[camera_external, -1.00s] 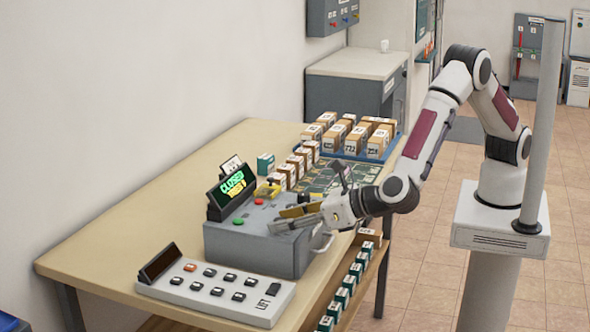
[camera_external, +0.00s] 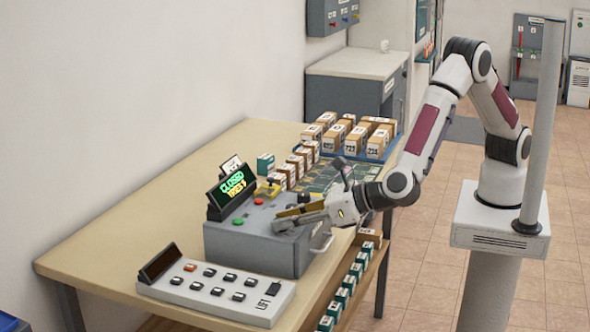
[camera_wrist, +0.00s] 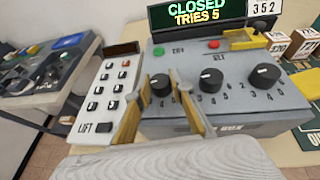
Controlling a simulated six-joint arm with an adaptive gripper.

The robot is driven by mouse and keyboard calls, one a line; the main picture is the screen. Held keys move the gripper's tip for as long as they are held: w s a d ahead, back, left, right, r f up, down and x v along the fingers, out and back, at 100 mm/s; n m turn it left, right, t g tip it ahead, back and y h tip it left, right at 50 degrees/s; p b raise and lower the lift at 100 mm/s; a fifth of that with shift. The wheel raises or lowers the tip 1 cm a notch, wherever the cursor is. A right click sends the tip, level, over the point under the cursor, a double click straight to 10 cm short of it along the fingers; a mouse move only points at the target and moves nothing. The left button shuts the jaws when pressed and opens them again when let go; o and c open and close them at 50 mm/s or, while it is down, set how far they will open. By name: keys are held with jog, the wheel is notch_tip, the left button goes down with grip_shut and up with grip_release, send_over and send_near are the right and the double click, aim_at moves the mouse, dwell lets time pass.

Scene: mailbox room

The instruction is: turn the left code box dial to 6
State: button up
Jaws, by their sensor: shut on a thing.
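The grey code box (camera_external: 262,252) stands on the table, its lit display (camera_wrist: 197,17) reading CLOSED, TRIES 5. In the wrist view the box top has three black dials in a row: the left dial (camera_wrist: 160,86), the middle dial (camera_wrist: 210,79) and the right dial (camera_wrist: 264,76). My gripper (camera_wrist: 159,83) has one yellow-edged finger on each side of the left dial and is shut on it. It also shows low over the box in the outside view (camera_external: 287,218). The fingers hide part of the left dial's scale, and its setting is unclear.
A white keypad (camera_wrist: 105,95) marked LIFT is left of the box. A green button (camera_wrist: 158,52) and red button (camera_wrist: 213,44) sit behind the dials. A yellow part (camera_wrist: 249,40) is at the back right. Several labelled boxes (camera_external: 374,142) stand on the table's far end.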

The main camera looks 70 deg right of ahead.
jog(key=shift+w+d+n+g+y, duration=0.1)
jog(key=shift+n+g+y, duration=0.15)
jog(key=shift+n+y, duration=0.55)
jog(key=shift+d+n+g+y, duration=0.15)
jog(key=shift+n+g+y, duration=0.15)
jog(key=shift+n+y, duration=0.45)
jog(key=shift+w+d+n+g+y, duration=0.1)
jog(key=shift+n+g+y, duration=0.15)
jog(key=shift+n+y, duration=0.5)
jog(key=shift+r+n+g+y, duration=0.1)
jog(key=shift+n+g+y, duration=0.6)
jog(key=shift+n+y, duration=0.45)
jog(key=o, duration=1.1)
jog(key=shift+s+d, duration=0.1)
jog(key=shift+s, duration=0.05)
jog(key=v, duration=1.1)
jog(key=shift+s+d, duration=0.2)
jog(key=shift+s, duration=0.05)
jog(key=shift+r, duration=0.1)
